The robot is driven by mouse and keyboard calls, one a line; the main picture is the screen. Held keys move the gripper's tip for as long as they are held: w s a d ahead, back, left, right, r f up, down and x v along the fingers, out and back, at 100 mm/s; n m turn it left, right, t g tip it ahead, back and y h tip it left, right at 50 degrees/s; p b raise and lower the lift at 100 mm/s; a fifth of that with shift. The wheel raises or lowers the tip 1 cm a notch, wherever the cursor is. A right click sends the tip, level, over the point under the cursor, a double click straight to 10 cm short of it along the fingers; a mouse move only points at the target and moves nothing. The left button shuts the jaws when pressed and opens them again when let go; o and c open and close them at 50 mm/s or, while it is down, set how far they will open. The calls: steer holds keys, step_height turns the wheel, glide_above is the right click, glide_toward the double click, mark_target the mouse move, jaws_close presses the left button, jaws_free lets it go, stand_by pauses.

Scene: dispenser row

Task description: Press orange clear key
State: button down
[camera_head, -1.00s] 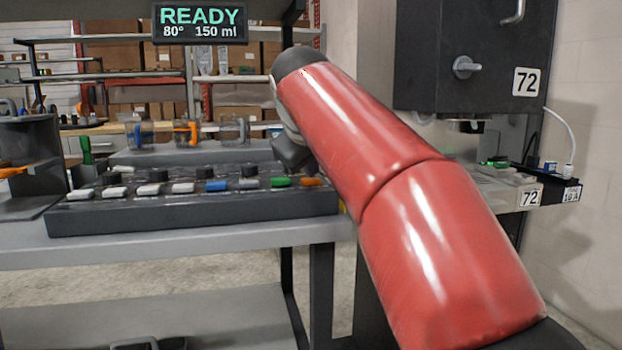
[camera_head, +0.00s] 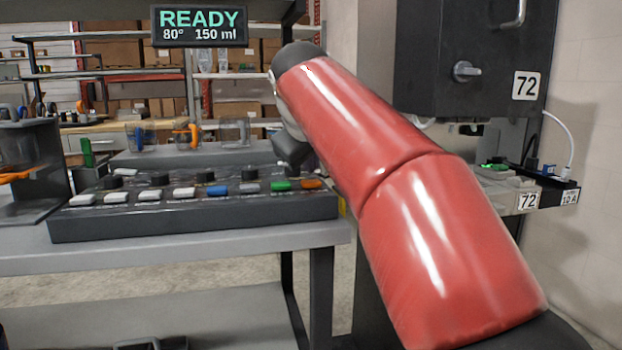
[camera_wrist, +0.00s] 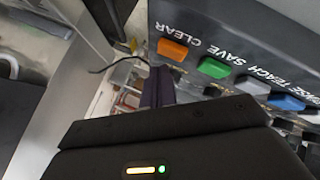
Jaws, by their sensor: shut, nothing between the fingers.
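The orange key (camera_head: 311,184) is the rightmost key in the front row of the dark key panel (camera_head: 195,216). In the wrist view the orange key (camera_wrist: 172,49) has the word CLEAR printed beside it, and the green SAVE key (camera_wrist: 212,68) is next to it. My gripper (camera_wrist: 158,88) is shut and empty, pointing toward the panel's edge near the orange key. In the head view my gripper (camera_head: 291,158) is partly hidden by my red arm and appears behind and above the orange and green keys. No contact with the orange key is visible.
A screen (camera_head: 199,25) reads READY, 80°, 150 ml. More keys, white and blue (camera_head: 217,188), and black knobs fill the panel to the left. A dark dispenser (camera_head: 465,60) marked 72 hangs at right.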

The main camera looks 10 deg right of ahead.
mark_target(311, 183)
steer(key=shift+r, duration=0.15)
step_height(311, 183, up, 3)
steer(key=p, duration=0.3)
steer(key=shift+r, duration=0.85)
steer(key=s+f+m+g+y, duration=0.1)
steer(key=s+f+m, duration=0.1)
steer(key=s+f, duration=1.2)
steer(key=s+f+m+g+y, duration=0.1)
steer(key=s+f+m+g, duration=0.1)
steer(key=s+f, duration=1.1)
step_height(311, 183, down, 5)
steer(key=shift+s+d+f+m+y, duration=0.15)
steer(key=shift+s+m+y, duration=0.25)
steer(key=shift+m, duration=0.3)
